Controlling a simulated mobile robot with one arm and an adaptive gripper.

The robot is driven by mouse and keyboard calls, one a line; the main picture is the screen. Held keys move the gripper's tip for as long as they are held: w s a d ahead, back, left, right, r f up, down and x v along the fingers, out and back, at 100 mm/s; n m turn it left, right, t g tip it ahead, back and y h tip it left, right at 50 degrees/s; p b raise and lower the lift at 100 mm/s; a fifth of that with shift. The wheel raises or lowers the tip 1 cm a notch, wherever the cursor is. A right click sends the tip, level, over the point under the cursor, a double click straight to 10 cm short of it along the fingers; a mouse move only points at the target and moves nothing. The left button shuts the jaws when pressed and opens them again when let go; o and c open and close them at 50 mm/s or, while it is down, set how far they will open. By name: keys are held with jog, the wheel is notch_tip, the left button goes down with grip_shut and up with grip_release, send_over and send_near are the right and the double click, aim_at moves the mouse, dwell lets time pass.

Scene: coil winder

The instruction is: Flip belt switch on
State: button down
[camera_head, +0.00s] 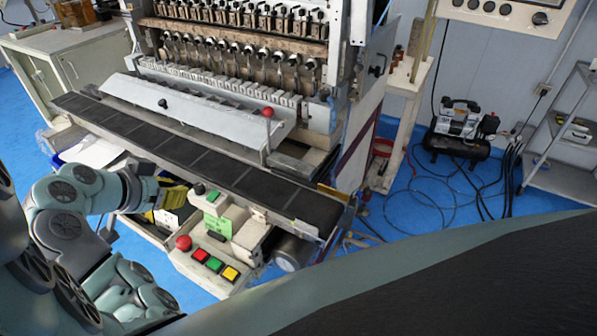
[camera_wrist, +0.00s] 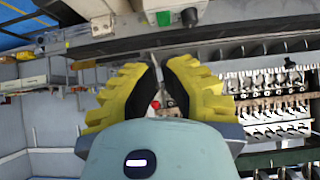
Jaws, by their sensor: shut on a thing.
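The control box (camera_head: 238,238) stands at the front of the winder, beside the black conveyor belt (camera_head: 165,140).
A red knob (camera_head: 184,243) and red, green and yellow buttons (camera_head: 215,264) sit on the box's front. A red-tipped lever (camera_head: 267,114) rises behind the belt. Blue floor (camera_head: 430,205) is open at right, with loose cables near the compressor (camera_head: 459,130).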

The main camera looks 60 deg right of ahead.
jog(key=shift+a+r, duration=0.35)
jog(key=shift+a, duration=0.15)
jog(key=c, duration=1.6)
grip_release()
grip_shut()
jog(key=d+r+m+y+p, duration=0.4)
jog(key=d+m+y+p, duration=0.3)
jog(key=m, duration=1.1)
jog(key=shift+w+r+p, duration=0.2)
jog(key=shift+p, duration=0.75)
